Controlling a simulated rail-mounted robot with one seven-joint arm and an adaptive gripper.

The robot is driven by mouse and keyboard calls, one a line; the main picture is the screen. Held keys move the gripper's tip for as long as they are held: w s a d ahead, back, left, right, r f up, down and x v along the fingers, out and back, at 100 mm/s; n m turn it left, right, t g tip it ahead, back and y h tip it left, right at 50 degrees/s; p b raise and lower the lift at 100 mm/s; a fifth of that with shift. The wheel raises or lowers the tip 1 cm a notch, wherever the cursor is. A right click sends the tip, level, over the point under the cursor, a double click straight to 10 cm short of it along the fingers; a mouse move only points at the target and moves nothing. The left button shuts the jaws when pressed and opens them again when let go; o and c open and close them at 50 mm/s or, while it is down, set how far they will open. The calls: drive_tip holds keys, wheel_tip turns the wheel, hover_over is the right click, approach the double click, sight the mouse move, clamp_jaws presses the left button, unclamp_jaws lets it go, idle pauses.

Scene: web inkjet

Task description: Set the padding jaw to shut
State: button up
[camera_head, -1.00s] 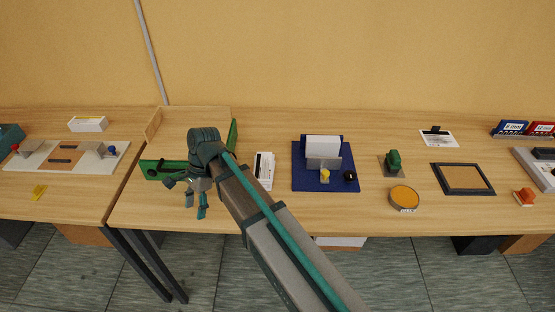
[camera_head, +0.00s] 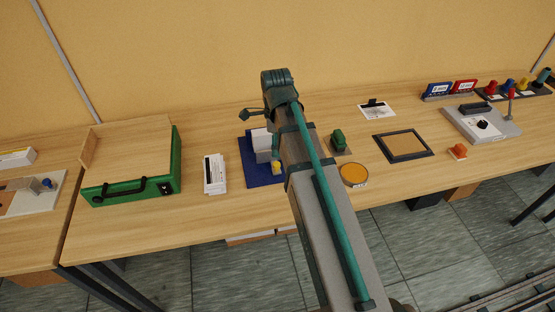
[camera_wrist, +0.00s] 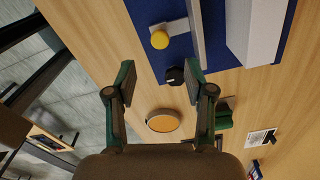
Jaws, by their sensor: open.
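The fixture that looks like the padding jaw is a blue base (camera_head: 262,181) with a white block (camera_head: 260,138) and a yellow knob (camera_head: 277,168). My arm covers its right side in the head view. In the wrist view the fixture shows its yellow knob (camera_wrist: 159,39), a round black knob (camera_wrist: 175,76), a grey plate (camera_wrist: 194,28) and the white block (camera_wrist: 258,30). My gripper (camera_wrist: 160,80) is open and empty, with its fingers apart. The black knob appears between the fingertips, nearer the right one. I cannot tell the height gap, and no contact shows.
A green case (camera_head: 130,188) and white cards (camera_head: 214,174) are to the left. A green stamp (camera_head: 338,141), an orange round pad (camera_head: 353,175) and a dark-framed board (camera_head: 403,146) are to the right. A grey device with a lever (camera_head: 481,124) stands farther right.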

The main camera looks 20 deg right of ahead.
sight(276, 164)
drive_tip(key=shift+f+p, duration=0.75)
drive_tip(key=shift+f, duration=3.2)
clamp_jaws()
